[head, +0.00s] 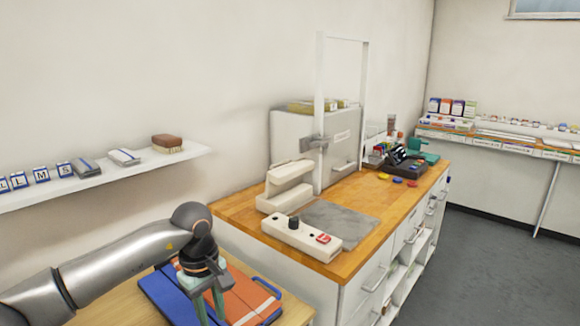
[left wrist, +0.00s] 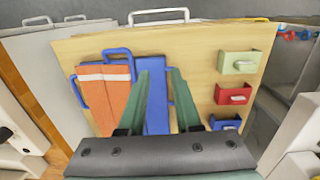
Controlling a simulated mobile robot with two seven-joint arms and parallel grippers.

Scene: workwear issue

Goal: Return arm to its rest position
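My left arm comes in from the left in the head view. Its gripper (head: 211,308) points down over the blue and orange folded items. In the left wrist view the two green fingers of the left gripper (left wrist: 164,66) stand apart, with a blue item (left wrist: 156,112) visible between them. I see nothing held between them. Whether the fingers touch the blue item is unclear. An orange item (left wrist: 115,95) with a pale stripe lies to the left of the fingers. My right arm and gripper are not in view.
The items lie on a pale wooden table (head: 112,304). A wooden-topped counter (head: 358,238) stands beside it, carrying a white device (head: 300,234) and a grey plate (head: 340,223). A wall shelf (head: 115,174) is above my arm. Small green and red bins (left wrist: 238,63) are at right in the wrist view.

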